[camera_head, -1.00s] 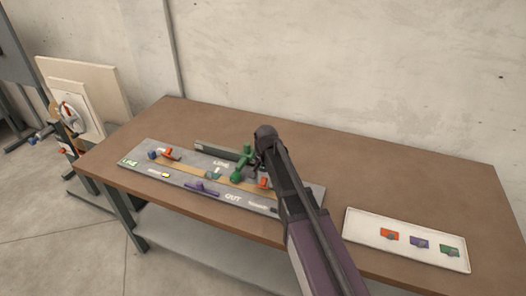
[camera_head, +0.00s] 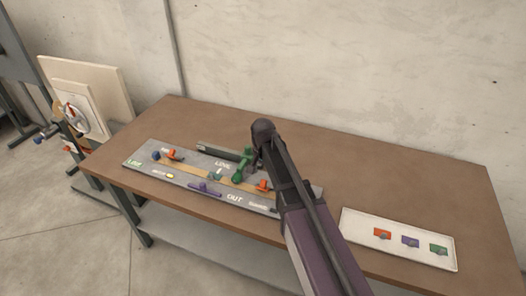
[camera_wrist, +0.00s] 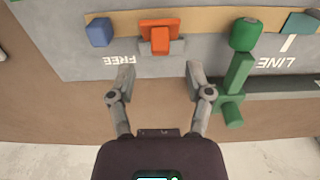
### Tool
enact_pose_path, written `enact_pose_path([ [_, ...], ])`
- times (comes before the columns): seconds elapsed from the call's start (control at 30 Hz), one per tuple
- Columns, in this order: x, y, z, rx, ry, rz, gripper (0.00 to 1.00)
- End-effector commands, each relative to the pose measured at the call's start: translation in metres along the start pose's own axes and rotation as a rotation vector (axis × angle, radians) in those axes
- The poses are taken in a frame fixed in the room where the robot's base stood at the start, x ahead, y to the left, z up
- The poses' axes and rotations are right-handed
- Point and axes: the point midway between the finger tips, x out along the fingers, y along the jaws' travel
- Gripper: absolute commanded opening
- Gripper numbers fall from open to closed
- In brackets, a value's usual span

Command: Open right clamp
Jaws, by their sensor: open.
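The right clamp is the orange clamp (camera_head: 262,187) at the right part of the grey panel (camera_head: 150,178), partly beside my arm. In the wrist view the clamp (camera_wrist: 160,38) has an orange lever on a grey base, across the tan strip. My gripper (camera_wrist: 159,73) is open and empty. Its two fingers are spread apart just short of the clamp, which lies ahead of the gap between them. The fingers do not visibly touch it.
A green lever (camera_wrist: 238,72) stands close to one finger. A blue knob (camera_wrist: 98,32) is at the clamp's other side. Another orange clamp (camera_head: 172,155) and a purple handle (camera_head: 205,188) are on the panel. A white tray (camera_head: 360,231) with coloured pieces lies right.

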Motion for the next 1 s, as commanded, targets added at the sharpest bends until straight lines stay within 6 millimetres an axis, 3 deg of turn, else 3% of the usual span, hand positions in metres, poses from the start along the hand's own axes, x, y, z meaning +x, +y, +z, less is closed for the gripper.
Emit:
enact_pose_path([
  [0.6, -0.056, 0.0, 0.0, 0.0, 0.0, 0.0, 0.66],
  [1.0, -0.072, 0.0, 0.0, 0.0, 0.0, 0.0, 0.66],
])
